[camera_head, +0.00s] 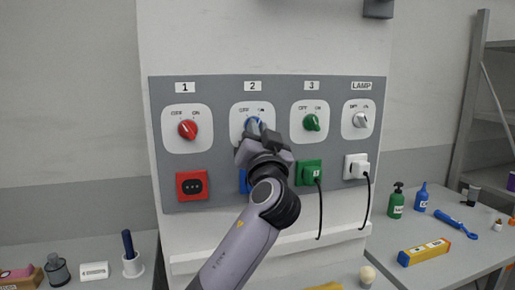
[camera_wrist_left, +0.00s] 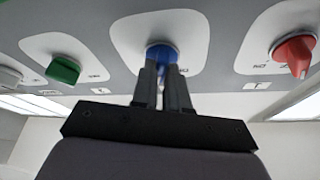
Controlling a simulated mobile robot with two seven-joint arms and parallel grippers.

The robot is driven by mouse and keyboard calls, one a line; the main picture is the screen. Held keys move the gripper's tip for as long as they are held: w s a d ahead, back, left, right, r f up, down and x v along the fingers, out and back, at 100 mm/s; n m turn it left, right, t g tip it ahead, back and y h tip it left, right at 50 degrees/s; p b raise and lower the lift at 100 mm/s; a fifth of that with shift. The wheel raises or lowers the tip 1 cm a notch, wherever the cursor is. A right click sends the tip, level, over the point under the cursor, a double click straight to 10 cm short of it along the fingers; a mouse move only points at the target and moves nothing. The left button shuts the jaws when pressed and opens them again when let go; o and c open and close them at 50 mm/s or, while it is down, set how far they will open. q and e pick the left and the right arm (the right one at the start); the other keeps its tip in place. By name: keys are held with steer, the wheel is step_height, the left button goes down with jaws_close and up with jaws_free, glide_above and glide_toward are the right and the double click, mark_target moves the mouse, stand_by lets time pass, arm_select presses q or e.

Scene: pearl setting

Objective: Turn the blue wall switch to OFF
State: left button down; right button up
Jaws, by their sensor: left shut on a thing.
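The blue switch (camera_head: 252,125) sits on a white plate under the label 2, with OFF at its upper left and ON at its upper right. My left gripper (camera_head: 255,133) is in front of it and hides most of the knob. In the left wrist view the blue switch (camera_wrist_left: 162,52) shows between and behind the fingertips of my left gripper (camera_wrist_left: 162,68), which is shut on it. Which mark the knob points to is hard to tell, as the gripper covers it. My right gripper is not in view.
A red switch (camera_head: 187,129) is on the left, a green switch (camera_head: 311,122) and a white lamp switch (camera_head: 360,120) on the right. Below are a red socket (camera_head: 193,185), a green plug (camera_head: 309,173) and a white plug (camera_head: 357,167) with hanging black cords. Tables flank the panel.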

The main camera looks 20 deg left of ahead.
arm_select(q)
steer(key=n+g+y+b, duration=0.1)
steer(key=n+b, duration=0.2)
steer(key=n+g+y+b, duration=0.1)
steer(key=n+y+b, duration=0.1)
steer(key=n+b, duration=0.2)
steer(key=n+g+y+b, duration=0.1)
steer(key=n+b, duration=0.3)
steer(key=shift+w+d+f+y, duration=0.1)
steer(key=shift+d+y, duration=0.1)
steer(key=shift+y, duration=0.2)
steer(key=shift+n+g+y, duration=0.4)
steer(key=shift+n+g, duration=0.4)
steer(key=shift+n, duration=1.1)
steer(key=c, duration=1.1)
jaws_free()
steer(key=shift+c, duration=0.2)
